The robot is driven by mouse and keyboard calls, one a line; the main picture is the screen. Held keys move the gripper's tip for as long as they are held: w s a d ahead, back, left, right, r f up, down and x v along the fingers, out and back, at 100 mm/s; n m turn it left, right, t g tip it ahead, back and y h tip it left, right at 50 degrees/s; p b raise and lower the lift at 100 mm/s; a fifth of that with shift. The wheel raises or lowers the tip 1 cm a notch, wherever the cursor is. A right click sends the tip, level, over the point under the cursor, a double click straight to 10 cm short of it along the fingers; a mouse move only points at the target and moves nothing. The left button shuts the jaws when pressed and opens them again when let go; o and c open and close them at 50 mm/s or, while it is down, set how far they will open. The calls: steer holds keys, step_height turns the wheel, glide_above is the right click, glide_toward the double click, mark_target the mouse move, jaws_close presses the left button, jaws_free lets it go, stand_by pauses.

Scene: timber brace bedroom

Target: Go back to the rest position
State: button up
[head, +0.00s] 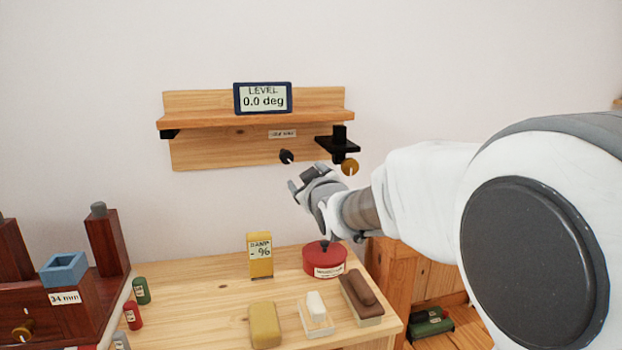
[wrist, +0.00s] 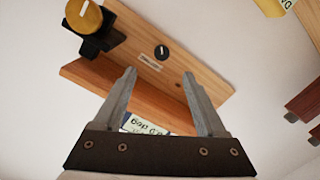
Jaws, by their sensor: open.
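My gripper (head: 303,183) is raised in front of the wall, just below the right part of a wooden shelf (head: 220,120). In the wrist view my gripper (wrist: 163,100) has its two fingers spread wide with nothing between them. Behind the fingers is the shelf's backboard with a black knob (wrist: 162,53), which also shows in the head view (head: 286,156). A brass-coloured knob (head: 349,166) hangs under a black bracket (head: 338,143) near my wrist. A display (head: 263,97) on the shelf reads LEVEL 0.0 deg.
Below, a wooden table (head: 205,290) holds a red round pot (head: 325,260), a yellow DAMP - 96 block (head: 260,255), a yellow rounded block (head: 265,325), a white piece in a clear holder (head: 316,310) and a brown-topped block (head: 360,290). Dark red wooden blocks (head: 105,242) stand left.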

steer(key=s+d+f+m+g+h, duration=0.1)
steer(key=s+d+f+m+g, duration=0.15)
steer(key=s+d, duration=0.4)
steer(key=s+d+f+m+g+h, duration=0.1)
steer(key=s+d+m+g+h, duration=0.15)
steer(key=s+d, duration=0.4)
steer(key=s+d+f+m+g, duration=0.1)
steer(key=s+f+g, duration=0.15)
steer(key=s, duration=0.55)
steer(key=s+d+f+m+g, duration=0.1)
steer(key=s+f+m, duration=0.15)
steer(key=s, duration=0.55)
steer(key=s+d+f+m+g, duration=0.15)
steer(key=s+f, duration=0.25)
steer(key=s, duration=0.4)
step_height(320, 180, up, 19)
steer(key=p, duration=1.9)
steer(key=shift+s+n+g+h, duration=0.2)
steer(key=shift+n+g+h, duration=0.2)
steer(key=shift+h, duration=0.05)
